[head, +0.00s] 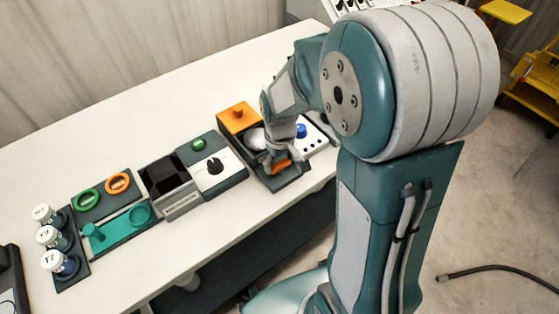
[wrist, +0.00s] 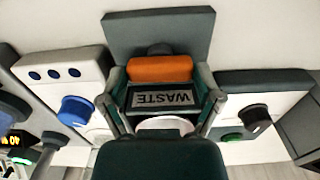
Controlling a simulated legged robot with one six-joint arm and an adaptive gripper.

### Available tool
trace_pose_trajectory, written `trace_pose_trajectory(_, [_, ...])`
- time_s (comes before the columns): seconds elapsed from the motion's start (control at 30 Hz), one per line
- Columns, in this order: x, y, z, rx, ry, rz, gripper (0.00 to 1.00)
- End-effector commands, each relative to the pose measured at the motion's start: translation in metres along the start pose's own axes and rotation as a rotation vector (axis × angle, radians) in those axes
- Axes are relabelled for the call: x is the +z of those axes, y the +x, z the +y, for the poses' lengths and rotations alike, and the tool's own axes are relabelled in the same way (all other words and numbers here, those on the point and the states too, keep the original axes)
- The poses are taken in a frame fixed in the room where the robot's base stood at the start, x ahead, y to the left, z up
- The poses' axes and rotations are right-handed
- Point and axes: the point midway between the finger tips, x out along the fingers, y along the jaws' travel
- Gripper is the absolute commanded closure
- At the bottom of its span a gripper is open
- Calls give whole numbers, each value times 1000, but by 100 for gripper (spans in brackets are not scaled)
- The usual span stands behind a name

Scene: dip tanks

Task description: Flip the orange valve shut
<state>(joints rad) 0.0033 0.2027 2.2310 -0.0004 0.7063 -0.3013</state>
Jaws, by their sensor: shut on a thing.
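The orange valve (wrist: 160,68) shows in the wrist view as a thick bar lying crosswise between my fingertips. Behind it is a dark grey plate, and a label reading WASTE (wrist: 160,98) sits just on the near side of it. My gripper (wrist: 161,76) is shut on the orange valve, one finger at each end of the bar. In the head view the orange valve (head: 281,167) shows at the front of a dark unit, with my gripper (head: 277,158) over it. My wrist hides part of this unit.
An orange block with a knob (head: 238,118) stands at the back of the same unit. A white panel with a blue knob (head: 301,130) is to the right. A black dial (head: 214,166) and a dark open tank (head: 166,175) are to the left. The table's back is clear.

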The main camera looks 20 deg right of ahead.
Motion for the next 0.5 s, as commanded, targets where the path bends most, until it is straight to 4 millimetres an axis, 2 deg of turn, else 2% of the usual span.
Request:
trace_pose_trajectory(0.1, [2,1,-1,-2,2,-5,65])
trace_pose_trajectory(0.13, [2,1,-1,-2,2,-5,8])
trace_pose_trajectory(0.17, [2,1,-1,-2,2,-5,0])
trace_pose_trajectory(0.5, [1,1,0,-1,0,-2,0])
